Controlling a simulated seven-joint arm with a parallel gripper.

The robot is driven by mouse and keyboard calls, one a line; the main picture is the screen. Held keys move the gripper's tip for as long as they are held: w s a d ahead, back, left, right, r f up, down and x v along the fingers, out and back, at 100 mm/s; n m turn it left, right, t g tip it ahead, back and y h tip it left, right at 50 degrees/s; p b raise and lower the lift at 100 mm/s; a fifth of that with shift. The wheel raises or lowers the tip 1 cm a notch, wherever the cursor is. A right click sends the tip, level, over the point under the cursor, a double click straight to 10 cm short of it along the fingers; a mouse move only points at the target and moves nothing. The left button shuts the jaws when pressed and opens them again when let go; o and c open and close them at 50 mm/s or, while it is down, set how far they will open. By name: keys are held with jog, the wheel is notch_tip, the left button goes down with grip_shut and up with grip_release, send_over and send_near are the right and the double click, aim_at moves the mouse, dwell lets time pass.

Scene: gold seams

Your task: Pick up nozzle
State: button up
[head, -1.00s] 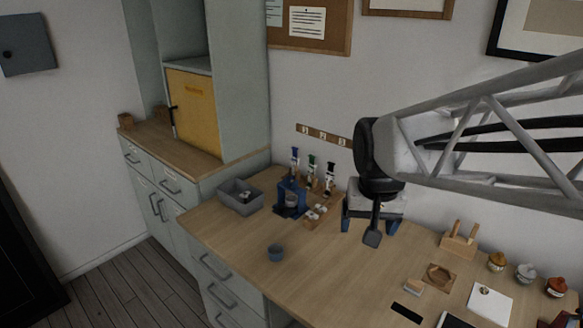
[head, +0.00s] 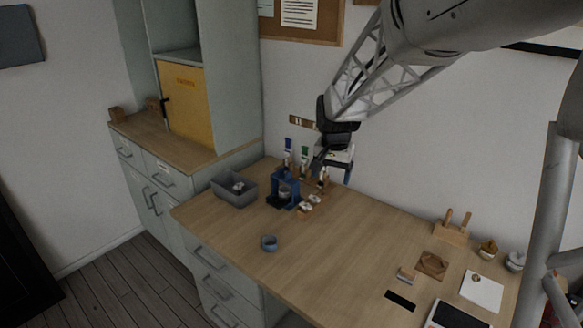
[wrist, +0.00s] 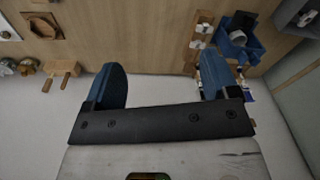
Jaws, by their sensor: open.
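I cannot tell for sure which piece is the nozzle. Several small white pieces (head: 314,198) sit on a wooden strip beside the blue stand (head: 283,190); the white pieces also show in the wrist view (wrist: 200,35). My gripper (head: 335,172) is open above the back of the table, just right of these tools. In the wrist view, the space between the blue fingers (wrist: 163,80) shows only wall and table edge. The fingers partly hide the right-hand tool.
A grey bin (head: 233,200) with a small thing in it stands left of the blue stand. A small blue-grey cup (head: 269,243) is near the front edge. A wooden holder (head: 454,228), white card (head: 482,291) and pots lie right. The middle of the table is clear.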

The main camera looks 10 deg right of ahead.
jog(key=w+f+m, duration=0.2)
jog(key=w+f, duration=0.6)
jog(key=w, duration=0.4)
jog(key=m+g, duration=0.1)
send_over(314, 202)
jog(key=w, duration=0.1)
notch_tip(314, 202, down, 10)
jog(key=shift+w+d+f, duration=0.1)
jog(key=shift+d, duration=0.05)
jog(key=shift+f, duration=1.25)
jog(key=shift+f, duration=0.1)
jog(key=shift+f, duration=2.55)
jog(key=shift+c, duration=0.3)
jog(key=c, duration=0.9)
